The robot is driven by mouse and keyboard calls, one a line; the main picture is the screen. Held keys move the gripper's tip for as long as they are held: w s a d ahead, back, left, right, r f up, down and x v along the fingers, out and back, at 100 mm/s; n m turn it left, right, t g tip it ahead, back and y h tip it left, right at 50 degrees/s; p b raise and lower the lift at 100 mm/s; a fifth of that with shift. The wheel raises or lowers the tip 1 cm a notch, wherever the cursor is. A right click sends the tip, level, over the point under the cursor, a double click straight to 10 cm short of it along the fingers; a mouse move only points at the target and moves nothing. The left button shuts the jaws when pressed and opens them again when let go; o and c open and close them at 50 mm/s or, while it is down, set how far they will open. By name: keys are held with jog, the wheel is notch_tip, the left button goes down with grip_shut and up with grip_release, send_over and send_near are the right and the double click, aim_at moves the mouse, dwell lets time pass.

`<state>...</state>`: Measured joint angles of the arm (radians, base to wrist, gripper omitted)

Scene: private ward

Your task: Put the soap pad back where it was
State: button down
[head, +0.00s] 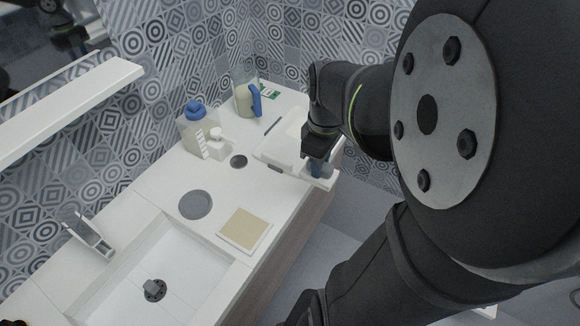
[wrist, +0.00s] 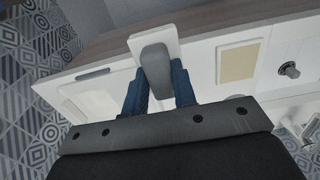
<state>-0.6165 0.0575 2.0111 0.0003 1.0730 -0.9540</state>
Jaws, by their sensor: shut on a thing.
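My gripper (wrist: 160,80) has blue fingers shut on a grey, rounded block (wrist: 155,60), which looks to be the soap pad. In the head view my gripper (head: 317,168) is at the right end of the counter, and the block is mostly hidden by it. A small white square dish (wrist: 135,42) lies under or just beyond the block; it also shows in the head view (head: 327,181). I cannot tell whether the block touches the dish. The block's lower side is hidden.
A white case (head: 280,152) stands close left of my gripper. A beige square in a white frame (head: 245,230) and a grey disc (head: 195,205) lie nearer the sink (head: 165,262). Blue-capped bottle (head: 193,128), small white bottle (head: 216,142) and jug (head: 246,98) stand along the wall.

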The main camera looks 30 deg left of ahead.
jog(key=s+a+f, duration=0.1)
jog(key=a+f, duration=0.1)
jog(key=a, duration=0.1)
jog(key=s+a+f, duration=0.1)
jog(key=a+f, duration=0.1)
jog(key=a, duration=0.2)
jog(key=s+a+f, duration=0.2)
jog(key=a+f, duration=0.1)
jog(key=shift+a, duration=0.4)
jog(key=shift+f, duration=2)
jog(key=shift+f, duration=0.2)
jog(key=c, duration=1.2)
grip_release()
jog(key=shift+o, duration=0.2)
notch_tip(320, 180, up, 12)
jog(key=shift+r, duration=0.2)
